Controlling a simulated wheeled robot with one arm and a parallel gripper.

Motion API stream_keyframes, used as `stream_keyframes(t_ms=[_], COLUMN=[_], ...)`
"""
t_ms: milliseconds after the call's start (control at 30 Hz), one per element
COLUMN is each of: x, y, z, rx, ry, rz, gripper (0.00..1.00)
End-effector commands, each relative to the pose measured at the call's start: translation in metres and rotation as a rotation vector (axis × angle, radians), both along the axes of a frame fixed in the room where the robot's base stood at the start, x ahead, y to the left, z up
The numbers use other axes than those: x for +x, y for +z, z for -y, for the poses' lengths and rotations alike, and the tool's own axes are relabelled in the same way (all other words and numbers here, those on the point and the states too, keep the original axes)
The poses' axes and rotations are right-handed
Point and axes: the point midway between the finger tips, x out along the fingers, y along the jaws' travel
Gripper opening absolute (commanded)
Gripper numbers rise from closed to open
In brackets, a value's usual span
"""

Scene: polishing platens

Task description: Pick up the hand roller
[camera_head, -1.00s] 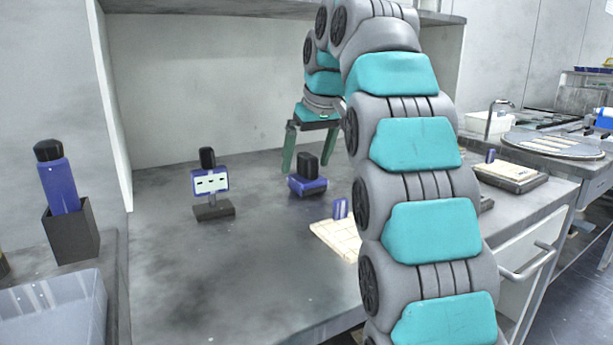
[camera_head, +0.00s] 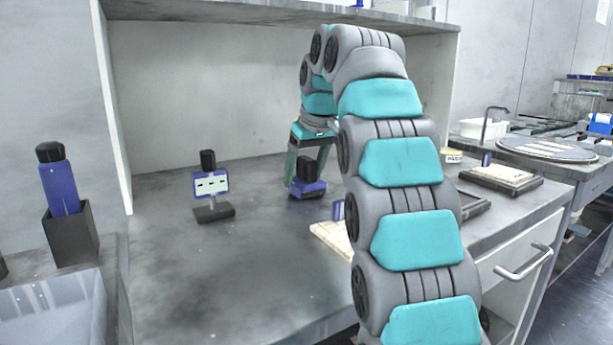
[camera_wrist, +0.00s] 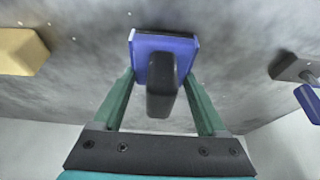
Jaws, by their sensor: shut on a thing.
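The hand roller (camera_head: 307,188) is a blue block with an upright black handle, standing on the grey bench below the hood. In the wrist view the blue block (camera_wrist: 172,45) with its black handle lies between my two green fingers. My gripper (camera_head: 307,180) is shut on it, one finger on each side of the blue part. The roller still appears to be at bench level. My arm stands to the right of it in the head view, and the right finger's tip is partly hidden behind the roller.
A small blue-framed stand (camera_head: 212,190) with a black base is to the left. A pale board (camera_head: 330,240) lies in front, partly behind my arm. A blue bottle (camera_head: 58,185) sits in a black holder at far left. The bench's middle left is clear.

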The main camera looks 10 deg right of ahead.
Motion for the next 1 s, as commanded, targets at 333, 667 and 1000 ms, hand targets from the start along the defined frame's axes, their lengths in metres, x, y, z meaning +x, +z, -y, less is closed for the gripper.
stream_keyframes(t_ms=[333, 667, 1000], x=[0.000, 0.000, -0.014], y=[0.000, 0.001, 0.028], z=[0.000, 0.000, -0.004], rx=[0.000, 0.000, 0.000], ry=[0.000, 0.000, 0.000], rz=[0.001, 0.001, 0.004], gripper=[0.00, 0.00, 0.00])
